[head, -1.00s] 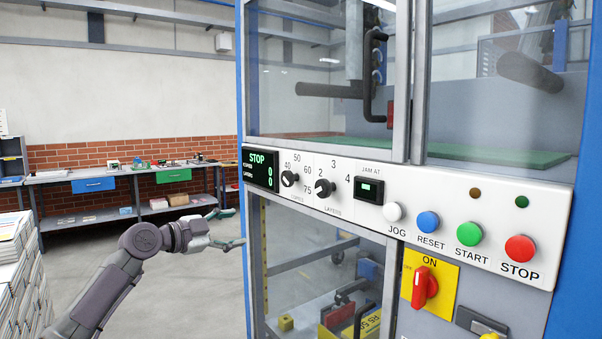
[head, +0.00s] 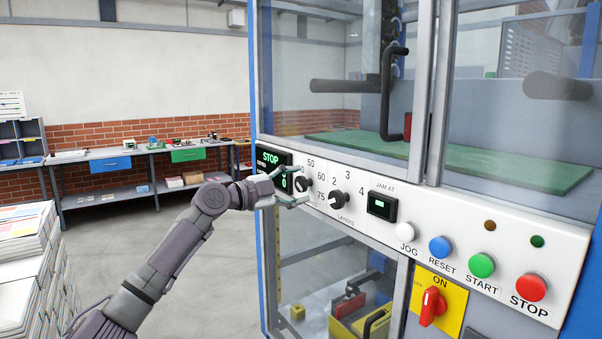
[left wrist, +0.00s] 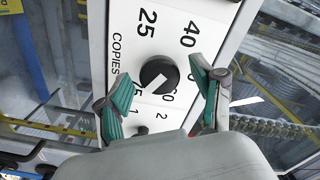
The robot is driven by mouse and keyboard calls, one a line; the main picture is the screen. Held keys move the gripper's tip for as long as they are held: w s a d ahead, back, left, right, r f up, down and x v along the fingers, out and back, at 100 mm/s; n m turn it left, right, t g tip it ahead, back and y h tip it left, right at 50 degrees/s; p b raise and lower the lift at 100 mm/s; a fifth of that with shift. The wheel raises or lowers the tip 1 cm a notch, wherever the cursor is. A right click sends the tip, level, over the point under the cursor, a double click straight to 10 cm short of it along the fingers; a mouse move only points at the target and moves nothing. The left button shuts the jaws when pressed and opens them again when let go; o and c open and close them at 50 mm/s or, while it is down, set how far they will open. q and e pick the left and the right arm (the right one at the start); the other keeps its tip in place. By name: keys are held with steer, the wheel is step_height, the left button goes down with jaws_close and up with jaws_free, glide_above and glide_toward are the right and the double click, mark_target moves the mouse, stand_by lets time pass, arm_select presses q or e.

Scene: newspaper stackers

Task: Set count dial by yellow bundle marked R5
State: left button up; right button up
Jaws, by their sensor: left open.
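The black count dial marked COPIES (head: 304,184) is on the white panel, with numbers around it. My left gripper (head: 295,187) is at the dial, open. In the left wrist view the dial (left wrist: 160,74) sits between the two green-padded fingers, with a gap visible on the left; contact on the right is unclear. A white mark shows on its lower face; which number it points to is unclear. The 25 and 40 are readable; 50 is hidden there. My right gripper is not in view.
The LAYERS dial (head: 339,199) is just right of the count dial. Buttons, including red STOP (head: 532,287), run along the panel. Newspaper stacks (head: 30,250) stand at left; the floor between is clear.

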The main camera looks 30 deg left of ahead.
arm_select(q)
steer(key=shift+x, duration=0.85)
steer(key=shift+s, duration=0.1)
steer(key=c, duration=1.1)
steer(key=shift+c, duration=0.2)
